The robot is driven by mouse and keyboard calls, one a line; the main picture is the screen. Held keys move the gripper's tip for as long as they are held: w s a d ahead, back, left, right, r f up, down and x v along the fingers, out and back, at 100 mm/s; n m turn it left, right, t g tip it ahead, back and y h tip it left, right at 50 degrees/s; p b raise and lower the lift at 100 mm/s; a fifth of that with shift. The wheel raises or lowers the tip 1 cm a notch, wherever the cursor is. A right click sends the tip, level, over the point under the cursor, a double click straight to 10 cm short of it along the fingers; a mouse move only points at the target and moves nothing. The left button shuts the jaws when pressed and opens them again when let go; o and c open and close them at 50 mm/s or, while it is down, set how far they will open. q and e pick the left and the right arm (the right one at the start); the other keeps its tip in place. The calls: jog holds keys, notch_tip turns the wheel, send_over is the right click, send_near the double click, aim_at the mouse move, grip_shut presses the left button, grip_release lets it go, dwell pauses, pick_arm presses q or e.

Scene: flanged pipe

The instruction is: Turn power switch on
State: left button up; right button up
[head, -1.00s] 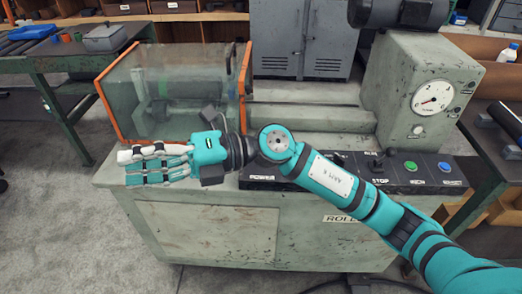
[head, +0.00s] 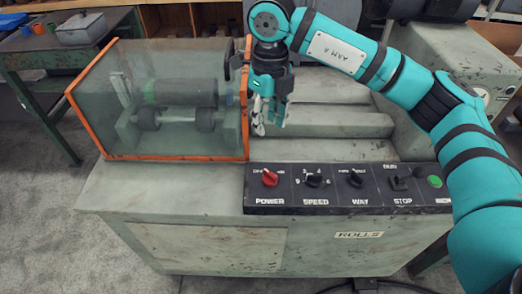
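The red power switch (head: 270,178) sits at the left end of the black control panel (head: 330,198), above the label POWER. Its white pointer mark is too small to read surely. My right gripper (head: 267,127) hangs with its fingers pointing down, above and behind the power switch, apart from it. It is beside the right edge of the glass guard. Its fingers look extended and hold nothing that I can see. My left gripper is not in view.
Black SPEED (head: 315,180) and WAY (head: 355,180) knobs, a STOP control (head: 398,183) and a green button (head: 435,181) lie right of the power switch. The orange-edged glass guard (head: 165,95) stands at left. The grey machine top (head: 160,185) before it is clear.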

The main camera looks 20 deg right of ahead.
jog(key=p, duration=0.1)
send_over(268, 171)
notch_tip(268, 171, down, 7)
notch_tip(268, 171, down, 9)
jog(key=shift+r+p, duration=0.1)
jog(key=shift+p, duration=0.6)
jog(key=shift+f, duration=0.45)
jog(key=shift+s, duration=0.1)
jog(key=c, duration=0.7)
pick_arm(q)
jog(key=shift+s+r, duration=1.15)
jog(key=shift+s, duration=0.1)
pick_arm(e)
grip_shut()
